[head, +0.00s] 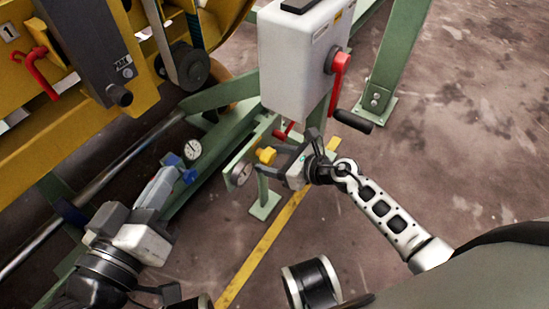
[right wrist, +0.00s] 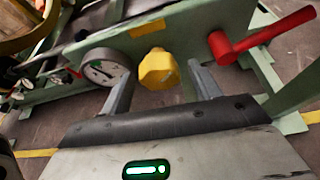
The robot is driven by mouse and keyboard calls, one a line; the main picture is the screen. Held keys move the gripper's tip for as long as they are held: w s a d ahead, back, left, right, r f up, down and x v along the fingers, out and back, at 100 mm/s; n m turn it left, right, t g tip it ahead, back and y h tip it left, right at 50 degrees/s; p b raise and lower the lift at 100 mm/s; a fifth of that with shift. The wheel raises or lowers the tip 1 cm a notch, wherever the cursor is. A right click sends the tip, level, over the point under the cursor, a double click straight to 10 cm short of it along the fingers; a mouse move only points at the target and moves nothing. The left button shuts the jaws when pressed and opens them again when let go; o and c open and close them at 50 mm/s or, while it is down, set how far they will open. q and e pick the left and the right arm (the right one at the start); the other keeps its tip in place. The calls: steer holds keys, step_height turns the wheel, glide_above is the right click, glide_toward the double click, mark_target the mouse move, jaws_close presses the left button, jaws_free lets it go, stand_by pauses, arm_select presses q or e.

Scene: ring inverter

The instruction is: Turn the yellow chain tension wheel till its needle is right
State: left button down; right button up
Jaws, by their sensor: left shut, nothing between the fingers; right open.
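The yellow wheel (head: 266,155) is a small lobed knob on a green panel; in the right wrist view (right wrist: 158,72) it lies between the spread fingers of my right gripper (right wrist: 160,64). The fingers stand on either side of it, and I cannot tell whether they touch it. My right gripper also shows in the head view (head: 283,157). A round white-faced gauge (right wrist: 103,69) with a dark needle is left of the wheel; its exact reading is too small to tell. It also shows in the head view (head: 241,174). My left gripper (head: 177,170) is shut and empty, close to blue parts.
A red lever (right wrist: 262,36) sits right of the yellow wheel on the panel. A white box (head: 298,62) with a red crank (head: 340,75) stands above. Another gauge (head: 193,149) is near my left gripper. Yellow machinery (head: 75,125) fills the left. Open floor lies right.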

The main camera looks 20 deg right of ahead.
steer(key=c, duration=1)
steer(key=shift+o, duration=0.2)
steer(key=m+g+y, duration=0.1)
steer(key=m+y, duration=0.1)
steer(key=m, duration=0.1)
steer(key=shift+d+f+b, duration=0.15)
steer(key=shift+b, duration=0.2)
steer(key=shift+m+g+y+b, duration=0.4)
steer(key=shift+m+y+b, duration=0.15)
steer(key=shift+m, duration=0.65)
steer(key=shift+f+m+y+b, duration=0.1)
steer(key=shift+m+y+b, duration=0.25)
steer(key=shift+m, duration=0.35)
steer(key=shift+m+y+b, duration=0.3)
steer(key=shift+m+y, duration=0.1)
steer(key=shift+m, duration=0.2)
arm_select(q)
steer(key=shift+w+a+r+m+t+h+b, duration=0.1)
steer(key=shift+w+r+m+t+h+b, duration=0.25)
steer(key=shift+r+t, duration=0.4)
steer(key=shift+w+a+r+m+t+h, duration=0.15)
steer(key=shift+w+r+m+t, duration=0.4)
steer(key=shift+r, duration=0.35)
steer(key=shift+w+a+r+m+t+h+b, duration=0.1)
steer(key=shift+w+r+m+t+h+b, duration=0.1)
steer(key=shift+r+m+t, duration=0.5)
arm_select(e)
steer(key=shift+m+y, duration=0.6)
steer(key=shift+m, duration=0.5)
